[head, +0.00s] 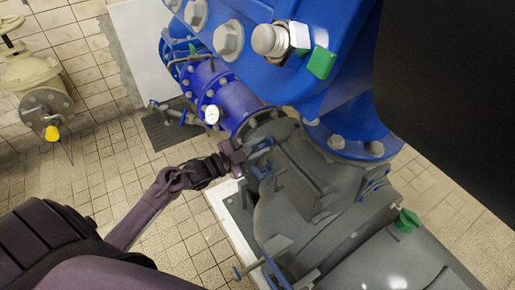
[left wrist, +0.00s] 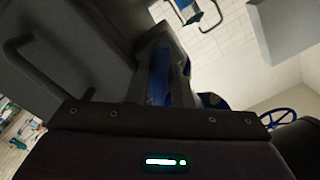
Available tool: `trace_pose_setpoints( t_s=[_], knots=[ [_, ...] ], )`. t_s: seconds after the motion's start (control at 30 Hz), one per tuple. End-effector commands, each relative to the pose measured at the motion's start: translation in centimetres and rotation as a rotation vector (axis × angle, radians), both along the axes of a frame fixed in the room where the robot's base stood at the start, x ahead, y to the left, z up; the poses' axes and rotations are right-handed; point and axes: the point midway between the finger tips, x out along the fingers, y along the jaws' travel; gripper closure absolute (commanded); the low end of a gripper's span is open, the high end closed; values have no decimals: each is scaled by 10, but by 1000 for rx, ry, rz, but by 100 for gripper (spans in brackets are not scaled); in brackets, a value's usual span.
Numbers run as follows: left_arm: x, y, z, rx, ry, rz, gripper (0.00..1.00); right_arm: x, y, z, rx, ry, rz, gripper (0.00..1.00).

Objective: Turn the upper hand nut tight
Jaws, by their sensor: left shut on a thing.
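The upper hand nut (head: 262,151) is a small blue winged part on the near side of the grey pump housing, just below the blue pipe flange. My left gripper (head: 240,159) reaches it from the left and is shut on it; the jaws hide part of the nut. In the left wrist view, a blue part (left wrist: 159,72) shows between the dark fingers, and the gripper body fills the bottom. How far the nut is turned cannot be seen. My right gripper is not in view.
The grey pump housing (head: 308,180) fills the middle, with another blue clamp part (head: 270,268) lower down. A pale valve (head: 28,78) stands far left. Tiled floor (head: 110,165) is open at left.

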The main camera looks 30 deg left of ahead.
Motion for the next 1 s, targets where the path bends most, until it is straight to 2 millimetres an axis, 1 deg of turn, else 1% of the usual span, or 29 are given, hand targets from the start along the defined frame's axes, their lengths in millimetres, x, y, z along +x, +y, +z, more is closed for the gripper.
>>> trace_pose_setpoints(
  t_s=[0.03,0.13,0.2,0.6,0.8,1.0],
  knots=[
    [-1,-1,-3,42,-23,-4,100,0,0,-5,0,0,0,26],
    [-1,-1,-3,124,-71,-4,100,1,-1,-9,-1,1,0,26],
    [-1,-2,-3,181,-105,-4,100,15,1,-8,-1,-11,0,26],
    [-2,-2,-6,489,-287,-4,100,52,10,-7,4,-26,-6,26],
    [-2,-2,-6,601,-352,-3,100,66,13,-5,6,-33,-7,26],
    [-2,-3,-6,672,-395,-3,100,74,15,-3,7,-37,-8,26]
  ],
)
